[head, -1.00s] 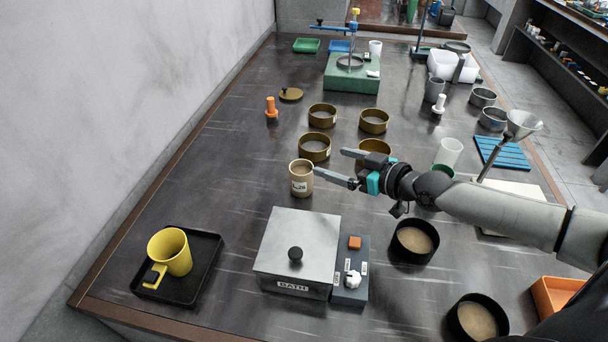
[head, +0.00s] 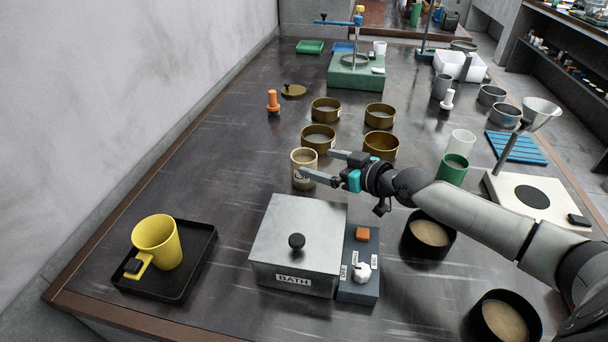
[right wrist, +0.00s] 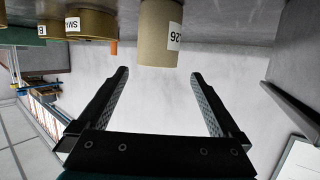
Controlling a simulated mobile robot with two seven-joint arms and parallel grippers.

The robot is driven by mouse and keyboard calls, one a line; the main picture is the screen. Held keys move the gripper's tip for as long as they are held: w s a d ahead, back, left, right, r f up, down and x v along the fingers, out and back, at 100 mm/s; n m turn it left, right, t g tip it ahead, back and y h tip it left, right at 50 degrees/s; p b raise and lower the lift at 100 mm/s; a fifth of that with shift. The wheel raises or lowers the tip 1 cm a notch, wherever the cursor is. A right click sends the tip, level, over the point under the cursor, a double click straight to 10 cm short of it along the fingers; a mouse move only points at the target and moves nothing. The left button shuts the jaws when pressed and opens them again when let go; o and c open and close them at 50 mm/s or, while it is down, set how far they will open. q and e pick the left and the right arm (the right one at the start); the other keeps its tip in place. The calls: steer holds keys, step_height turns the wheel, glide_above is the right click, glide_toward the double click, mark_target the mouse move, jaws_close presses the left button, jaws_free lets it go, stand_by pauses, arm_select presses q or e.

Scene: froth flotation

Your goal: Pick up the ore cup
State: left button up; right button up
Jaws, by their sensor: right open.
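The ore cup, taken to be the tan cup with a white label (head: 300,157), stands upright on the dark bench, left of my right gripper. My right gripper (head: 317,162) is open and empty, held sideways at the cup. In the right wrist view the cup (right wrist: 160,35) appears upside down, between the lines of the fingers and at or just beyond the tips. I cannot tell if they touch. My left gripper is not in view.
A metal bath box (head: 300,230) with a black knob stands in front of the cup. Brass sieves (head: 318,138) stand close behind it. A yellow mug (head: 160,240) sits on a black tray (head: 190,285) at front left. The bench left of the cup is clear.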

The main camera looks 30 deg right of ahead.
mark_target(308, 159)
steer(key=b+x, duration=0.1)
steer(key=x, duration=0.2)
steer(key=shift+w+a+f+b, duration=0.1)
steer(key=shift+w+f+b, duration=0.05)
steer(key=shift+w+b, duration=0.15)
steer(key=shift+w+a+f+b, duration=0.15)
steer(key=shift+w+b, duration=0.15)
steer(key=shift+w, duration=0.45)
steer(key=b+x, duration=0.3)
steer(key=shift+w+f, duration=0.25)
steer(key=shift+w, duration=0.1)
steer(key=shift+w+f+b, duration=0.15)
steer(key=shift+w+b, duration=0.2)
steer(key=shift+b, duration=0.15)
steer(key=shift+w, duration=0.1)
steer(key=shift+a, duration=0.2)
steer(key=shift+w, duration=0.1)
steer(key=shift+c, duration=0.6)
steer(key=shift+d, duration=0.1)
steer(key=shift+c, duration=1.5)
steer(key=c, duration=0.8)
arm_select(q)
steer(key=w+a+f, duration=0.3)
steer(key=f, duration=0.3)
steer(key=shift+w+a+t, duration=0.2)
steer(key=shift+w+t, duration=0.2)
